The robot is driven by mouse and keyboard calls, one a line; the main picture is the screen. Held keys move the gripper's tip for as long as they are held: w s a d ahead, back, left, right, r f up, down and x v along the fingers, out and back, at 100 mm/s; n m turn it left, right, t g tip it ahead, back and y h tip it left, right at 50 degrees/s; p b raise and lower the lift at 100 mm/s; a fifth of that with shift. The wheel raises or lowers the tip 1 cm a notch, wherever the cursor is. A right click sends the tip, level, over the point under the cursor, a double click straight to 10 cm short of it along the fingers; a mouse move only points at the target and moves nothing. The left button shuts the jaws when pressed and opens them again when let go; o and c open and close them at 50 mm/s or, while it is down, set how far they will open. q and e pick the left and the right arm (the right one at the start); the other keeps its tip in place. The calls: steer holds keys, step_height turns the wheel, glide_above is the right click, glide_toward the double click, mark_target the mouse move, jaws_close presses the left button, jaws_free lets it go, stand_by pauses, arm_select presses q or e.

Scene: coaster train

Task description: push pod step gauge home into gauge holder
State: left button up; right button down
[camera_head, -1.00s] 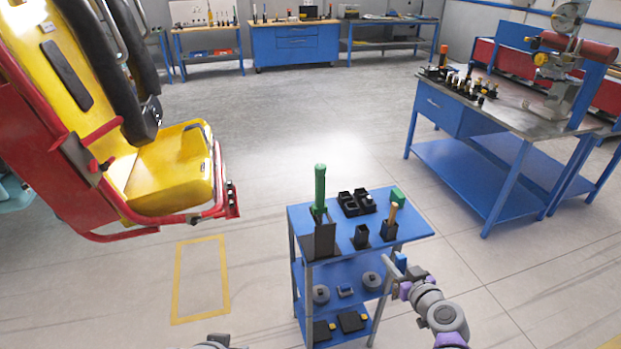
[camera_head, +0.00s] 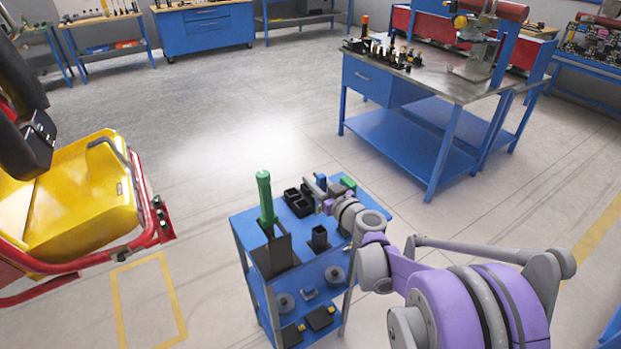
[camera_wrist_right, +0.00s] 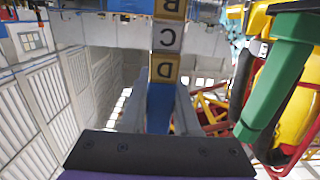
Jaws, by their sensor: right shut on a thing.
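My right gripper (camera_head: 317,187) is over the blue cart top, near the black open tray (camera_head: 298,201). In the right wrist view my right gripper (camera_wrist_right: 160,105) is shut on a narrow blue piece that continues into a bar of yellow and white blocks lettered D, C and B. I take this bar for the pod step gauge (camera_wrist_right: 166,45); its far end is cut off by the frame. A small black upright holder (camera_head: 320,238) stands nearer on the cart, apart from the gripper. I cannot tell which holder is the gauge holder. My left gripper is out of view.
A green-handled tool (camera_head: 265,198) stands in a tall black holder (camera_head: 277,255) at the cart's left; green also shows large in the wrist view. A green block (camera_head: 348,183) sits at the back right. My right arm hides the cart's right side. A yellow seat (camera_head: 75,200) stands left.

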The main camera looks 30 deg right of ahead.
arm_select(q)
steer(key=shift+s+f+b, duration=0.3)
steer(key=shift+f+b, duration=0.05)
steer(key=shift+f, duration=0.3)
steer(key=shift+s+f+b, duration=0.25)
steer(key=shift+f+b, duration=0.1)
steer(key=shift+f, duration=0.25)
arm_select(e)
step_height(320, 180, down, 3)
steer(key=shift+f, duration=0.2)
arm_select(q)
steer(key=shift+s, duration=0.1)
arm_select(e)
steer(key=shift+f, duration=0.1)
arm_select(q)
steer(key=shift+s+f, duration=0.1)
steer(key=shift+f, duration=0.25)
arm_select(e)
steer(key=shift+s+f, duration=0.1)
steer(key=shift+f, duration=0.6)
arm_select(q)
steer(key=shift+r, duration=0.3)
